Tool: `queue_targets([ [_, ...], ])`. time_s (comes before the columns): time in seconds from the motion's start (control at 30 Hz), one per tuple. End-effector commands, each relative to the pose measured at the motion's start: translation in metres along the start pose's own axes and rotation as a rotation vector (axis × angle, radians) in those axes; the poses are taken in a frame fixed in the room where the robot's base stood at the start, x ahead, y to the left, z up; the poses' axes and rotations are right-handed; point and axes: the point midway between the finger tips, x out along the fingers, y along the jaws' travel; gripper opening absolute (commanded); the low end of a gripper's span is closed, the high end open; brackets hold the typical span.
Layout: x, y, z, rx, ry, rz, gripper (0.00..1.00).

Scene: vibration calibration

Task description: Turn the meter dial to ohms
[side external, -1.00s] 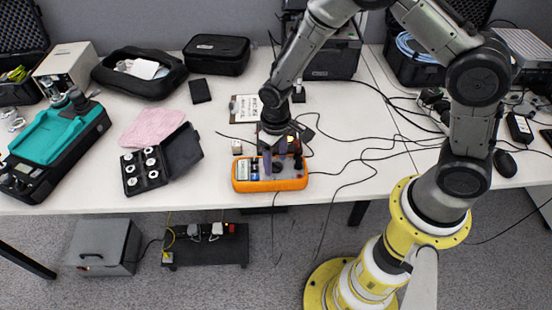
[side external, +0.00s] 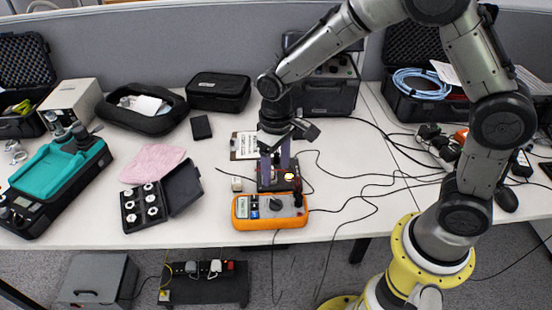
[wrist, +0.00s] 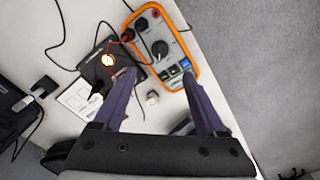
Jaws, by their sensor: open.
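The orange-framed meter (side external: 270,211) lies near the front edge of the table. Its dark round dial (side external: 276,203) is on the grey face; the dial's pointer setting is too small to read. In the wrist view the meter (wrist: 186,77) is at upper middle with its dial (wrist: 160,49) visible. My gripper (side external: 275,168) points down behind the meter, above a small dark device. In the wrist view my gripper (wrist: 158,76) has its purple fingers wide apart with nothing between them. The fingers appear apart from the dial.
A small dark device (wrist: 106,66) with a lit spot and leads sits beside the meter. A small white block (side external: 237,184) is near it. A black case with white discs (side external: 145,207) lies left. Cables cross the table on the right.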

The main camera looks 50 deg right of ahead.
Motion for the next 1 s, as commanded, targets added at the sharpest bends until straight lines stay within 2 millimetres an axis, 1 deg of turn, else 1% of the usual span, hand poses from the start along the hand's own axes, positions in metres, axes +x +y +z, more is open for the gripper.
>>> queue_targets([
  [0.03, -0.008, 0.0, -0.001, 0.0, 0.004, 0.0, 0.74],
  [0.1, -0.016, 0.0, -0.001, 0.0, 0.003, 0.0, 0.74],
  [0.2, -0.022, 0.0, -0.001, 0.0, 0.002, 0.0, 0.74],
  [0.33, -0.026, 0.0, 0.0, 0.0, 0.0, 0.0, 0.74],
  [0.6, -0.026, 0.001, 0.0, 0.002, 0.001, 0.0, 0.74],
  [0.67, -0.031, 0.003, -0.002, 0.009, 0.014, -0.002, 0.74],
  [0.77, -0.058, 0.01, -0.006, 0.028, 0.081, -0.009, 0.74],
  [0.83, -0.085, 0.018, -0.002, 0.047, 0.143, -0.015, 0.74],
  [0.87, -0.098, 0.022, 0.003, 0.057, 0.172, -0.017, 0.74],
  [0.9, -0.115, 0.027, 0.011, 0.069, 0.21, -0.019, 0.74],
  [0.93, -0.127, 0.031, 0.018, 0.077, 0.239, -0.02, 0.74],
  [0.97, -0.139, 0.035, 0.027, 0.084, 0.267, -0.021, 0.74],
  [1.0, -0.152, 0.04, 0.039, 0.093, 0.301, -0.021, 0.74],
])
